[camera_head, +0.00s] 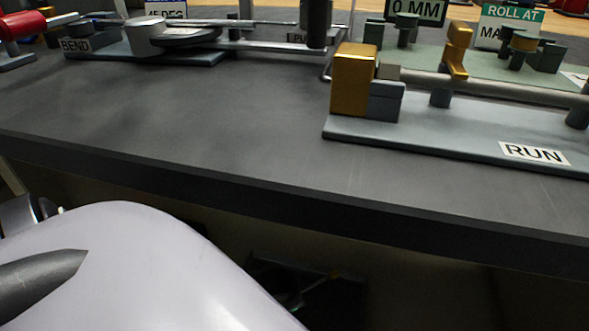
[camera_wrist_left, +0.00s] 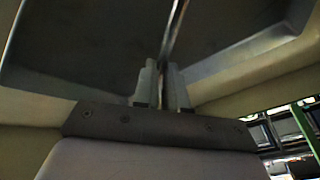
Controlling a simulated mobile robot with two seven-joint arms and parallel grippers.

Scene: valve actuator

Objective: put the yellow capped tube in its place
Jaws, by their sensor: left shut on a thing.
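In the left wrist view my left gripper (camera_wrist_left: 162,72) has its two grey fingers close together. They are shut on a thin, long tube (camera_wrist_left: 177,25) that runs up and slightly right out of the top of the picture. No yellow cap shows on it there, so I cannot tell its colour. In the head view neither gripper shows clearly. My right gripper is in neither view.
The dark table (camera_head: 190,125) has bare room at its middle left. A grey plate (camera_head: 430,144) labelled RUN carries a gold block (camera_head: 353,80) and a rod at right. A bending fixture (camera_head: 150,42) stands at back left. Signs stand behind.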

